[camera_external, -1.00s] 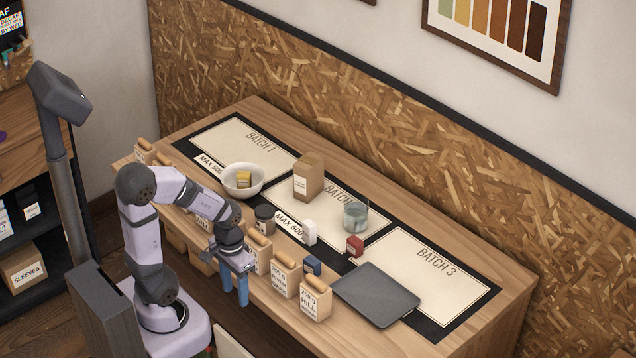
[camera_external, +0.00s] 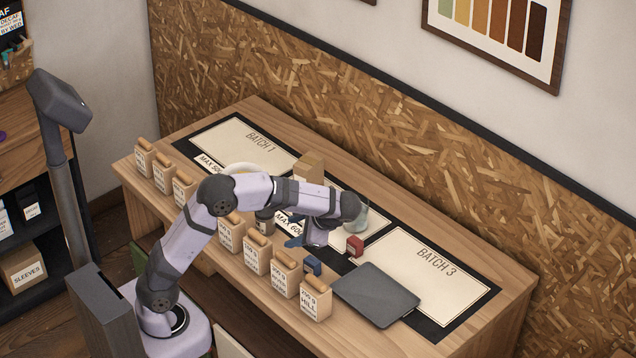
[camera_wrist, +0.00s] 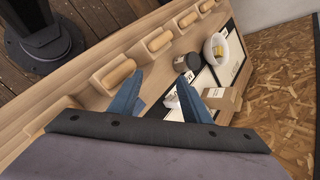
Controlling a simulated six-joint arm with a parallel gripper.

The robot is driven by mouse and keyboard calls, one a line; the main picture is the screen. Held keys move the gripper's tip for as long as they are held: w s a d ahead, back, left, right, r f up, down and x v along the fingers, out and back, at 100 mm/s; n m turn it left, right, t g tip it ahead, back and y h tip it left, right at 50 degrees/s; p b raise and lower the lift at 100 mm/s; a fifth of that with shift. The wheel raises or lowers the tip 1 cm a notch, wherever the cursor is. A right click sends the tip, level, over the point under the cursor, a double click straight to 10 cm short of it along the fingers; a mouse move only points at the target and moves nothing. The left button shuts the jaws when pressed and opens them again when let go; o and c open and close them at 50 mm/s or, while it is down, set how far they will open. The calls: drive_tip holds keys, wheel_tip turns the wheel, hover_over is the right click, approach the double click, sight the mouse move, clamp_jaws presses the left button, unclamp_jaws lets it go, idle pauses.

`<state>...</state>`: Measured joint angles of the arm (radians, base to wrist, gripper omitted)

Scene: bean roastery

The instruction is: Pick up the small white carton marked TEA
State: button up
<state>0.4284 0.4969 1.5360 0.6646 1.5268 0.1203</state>
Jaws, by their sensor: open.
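The white TEA carton is hidden behind my arm and gripper in the external view. In the wrist view a small white block (camera_wrist: 171,101), likely this carton, shows between my blue fingers, partly covered by them. Its marking cannot be read. My gripper (camera_external: 294,236) hangs low over the front of the BATCH 2 mat area, tilted, with its fingers apart. In the wrist view the fingers (camera_wrist: 160,75) are spread and nothing is visibly clamped between them.
A red box (camera_external: 355,246) stands right of my gripper, with a glass (camera_external: 360,217) behind it. A kraft bag (camera_external: 309,167), a dark jar (camera_external: 265,221) and a white bowl (camera_wrist: 209,51) stand nearby. Labelled bins (camera_external: 316,300) line the front edge. A dark tray (camera_external: 376,295) lies right.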

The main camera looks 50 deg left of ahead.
drive_tip(key=w+a+f+m+t+y+b, duration=0.1)
drive_tip(key=w+f+m+b, duration=0.1)
drive_tip(key=w+f+m, duration=0.1)
drive_tip(key=w+a+f+m+t+y+b, duration=0.1)
drive_tip(key=w+a+f+m+y+b, duration=0.1)
drive_tip(key=w+f+m, duration=0.1)
drive_tip(key=w+a+f+m+t+y+b, duration=0.1)
drive_tip(key=w+a+f+m+b, duration=0.1)
drive_tip(key=w+m, duration=0.3)
drive_tip(key=shift+w+f+y+b, duration=0.3)
drive_tip(key=shift+f+y, duration=0.1)
drive_tip(key=shift+f, duration=0.35)
drive_tip(key=shift+w+a+f+m, duration=0.2)
drive_tip(key=shift+a+m, duration=0.15)
drive_tip(key=shift+m, duration=0.15)
drive_tip(key=shift+p+x, duration=0.95)
drive_tip(key=shift+x, duration=2.65)
drive_tip(key=shift+r, duration=0.15)
drive_tip(key=shift+c, duration=0.4)
clamp_jaws()
